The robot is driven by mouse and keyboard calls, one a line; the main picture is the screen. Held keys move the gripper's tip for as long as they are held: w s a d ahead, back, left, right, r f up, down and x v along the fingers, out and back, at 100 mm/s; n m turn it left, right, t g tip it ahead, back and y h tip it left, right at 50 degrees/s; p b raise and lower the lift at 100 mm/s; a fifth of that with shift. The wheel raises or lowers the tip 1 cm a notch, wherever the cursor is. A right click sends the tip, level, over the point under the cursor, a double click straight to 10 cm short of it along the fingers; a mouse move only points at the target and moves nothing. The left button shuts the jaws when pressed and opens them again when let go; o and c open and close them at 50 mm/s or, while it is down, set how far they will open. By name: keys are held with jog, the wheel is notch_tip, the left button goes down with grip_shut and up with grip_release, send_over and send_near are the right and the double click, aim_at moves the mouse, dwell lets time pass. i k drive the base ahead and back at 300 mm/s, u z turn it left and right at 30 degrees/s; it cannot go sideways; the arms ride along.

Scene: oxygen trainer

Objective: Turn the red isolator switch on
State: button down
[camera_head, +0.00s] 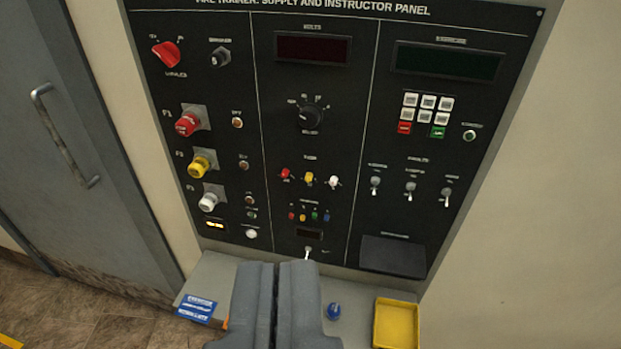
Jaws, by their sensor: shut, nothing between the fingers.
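The red isolator switch (166,54) is a red rotary handle at the top left of the black panel (262,140). Its handle sits at a slant, and small markings above it are too small to read surely. My gripper (277,266) is at the bottom centre, its two grey fingers shut together and empty. It is well below and to the right of the switch, apart from it, in front of the panel's lower edge. Nothing covers the switch.
Red, yellow and white knobs line the panel's left column. A dark rotary knob (311,115), displays, a keypad and toggles fill the rest. A ledge below holds a blue label (196,308), a blue knob-like object (333,312) and a yellow tray (413,326). A grey door (75,150) stands left.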

aim_at(168, 52)
jog(key=z, duration=2.1)
jog(key=k, duration=0.9)
jog(key=u, duration=1.7)
jog(key=i, duration=0.9)
jog(key=z, duration=0.05)
